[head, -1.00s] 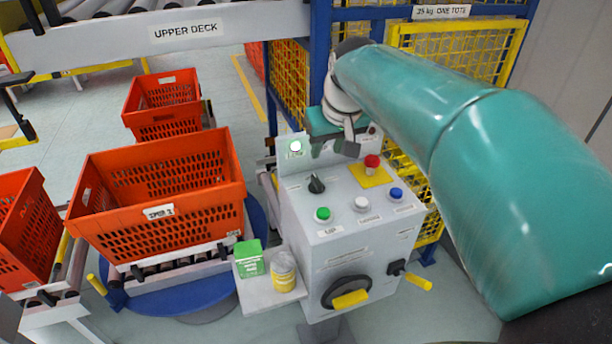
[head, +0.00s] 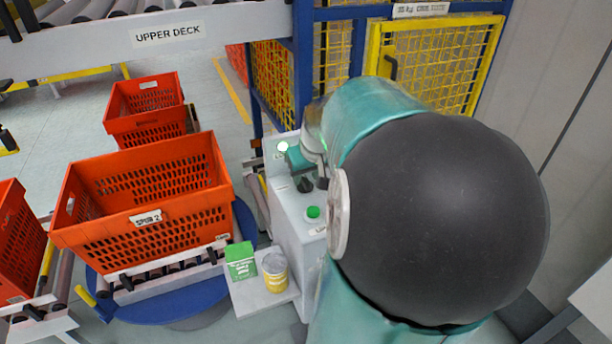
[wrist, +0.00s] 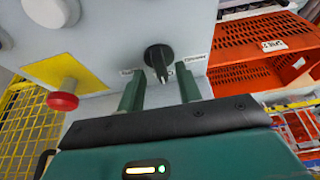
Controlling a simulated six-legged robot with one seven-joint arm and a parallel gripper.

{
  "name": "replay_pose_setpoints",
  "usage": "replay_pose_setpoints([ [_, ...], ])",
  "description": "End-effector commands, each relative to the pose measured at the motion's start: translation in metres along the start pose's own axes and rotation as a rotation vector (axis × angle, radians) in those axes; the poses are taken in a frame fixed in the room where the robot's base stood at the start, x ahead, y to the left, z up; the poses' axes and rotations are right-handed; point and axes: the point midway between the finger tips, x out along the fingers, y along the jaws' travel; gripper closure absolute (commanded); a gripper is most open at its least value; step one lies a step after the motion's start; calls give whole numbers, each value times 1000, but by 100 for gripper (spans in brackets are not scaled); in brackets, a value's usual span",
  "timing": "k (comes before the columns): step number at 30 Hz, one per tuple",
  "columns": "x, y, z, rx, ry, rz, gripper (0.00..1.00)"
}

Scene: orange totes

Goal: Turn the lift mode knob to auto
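The lift mode knob is a black pointer knob on the grey control box. It shows in the head view (head: 304,185) and, closer, in the wrist view (wrist: 158,58). Its pointer end is toward my gripper in the wrist view. Small labels flank it, too small to read surely. My gripper (wrist: 160,80) is open, its two green fingers either side of the knob's near end. I cannot tell whether either finger touches it.
A red mushroom button (wrist: 62,100) on a yellow plate and a white button (wrist: 50,10) are near the gripper. A green button (head: 313,212) is on the box. A green carton (head: 240,262) and yellow tin (head: 275,272) stand on a side shelf. An orange tote (head: 150,195) is left.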

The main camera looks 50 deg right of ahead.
Motion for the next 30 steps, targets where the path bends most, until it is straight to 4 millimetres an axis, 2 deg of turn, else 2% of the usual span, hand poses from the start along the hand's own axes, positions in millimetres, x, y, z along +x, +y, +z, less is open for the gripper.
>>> replay_pose_setpoints([
  [4, 10, -1, 0, 0, -1, 2, 65],
  [12, 11, -1, 0, 0, 1, 1, 65],
  [13, 11, -1, 0, 0, 1, 1, 67],
  [18, 11, -1, 0, 0, 0, 1, 100],
  [30, 11, -1, 0, 35, 1, 17, 100],
])
